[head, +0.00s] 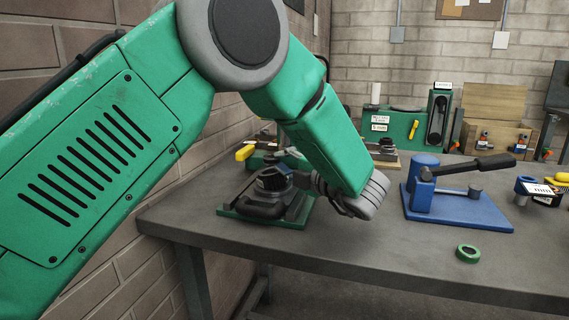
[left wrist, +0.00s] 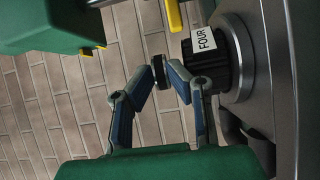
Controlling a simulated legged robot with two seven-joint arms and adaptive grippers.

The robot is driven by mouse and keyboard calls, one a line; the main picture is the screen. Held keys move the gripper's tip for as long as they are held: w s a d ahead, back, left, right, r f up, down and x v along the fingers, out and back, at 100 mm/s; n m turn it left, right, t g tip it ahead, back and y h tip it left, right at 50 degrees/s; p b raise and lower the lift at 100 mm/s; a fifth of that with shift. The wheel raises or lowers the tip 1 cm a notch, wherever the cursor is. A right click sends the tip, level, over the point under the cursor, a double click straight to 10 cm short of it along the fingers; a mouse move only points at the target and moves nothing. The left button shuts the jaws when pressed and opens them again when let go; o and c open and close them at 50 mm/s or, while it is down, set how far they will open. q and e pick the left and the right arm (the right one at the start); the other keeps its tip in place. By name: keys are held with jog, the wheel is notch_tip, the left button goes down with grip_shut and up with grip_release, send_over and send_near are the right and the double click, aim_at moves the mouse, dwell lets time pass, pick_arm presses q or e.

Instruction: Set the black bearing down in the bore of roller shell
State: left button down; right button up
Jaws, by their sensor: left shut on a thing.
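My left gripper (left wrist: 162,72) is shut on a small black piece, which I take to be the black bearing (left wrist: 159,73). In the left wrist view the bearing shows edge-on between the fingertips. A dark ribbed cylinder with a white label reading FOUR (left wrist: 208,58), seemingly the roller shell, is just right of the fingertips. In the head view it seems to be the dark ribbed part (head: 271,179) on a green-based fixture (head: 296,215). The left gripper (head: 316,181) is right beside it, its fingers partly hidden. The shell's bore cannot be made out. My right gripper is not in view.
A blue lever press (head: 455,208) stands to the right on the grey table (head: 370,250). A green ring (head: 467,253) lies near the front edge. Behind are a green box (head: 400,127) and wooden boxes (head: 497,105). The front middle of the table is clear.

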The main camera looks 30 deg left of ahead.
pick_arm(q)
jog(key=shift+f, duration=0.1)
jog(key=shift+s+f, duration=0.1)
dwell(0.4)
dwell(0.7)
dwell(1.0)
jog(key=shift+b, duration=0.35)
dwell(0.8)
jog(key=shift+f, duration=0.1)
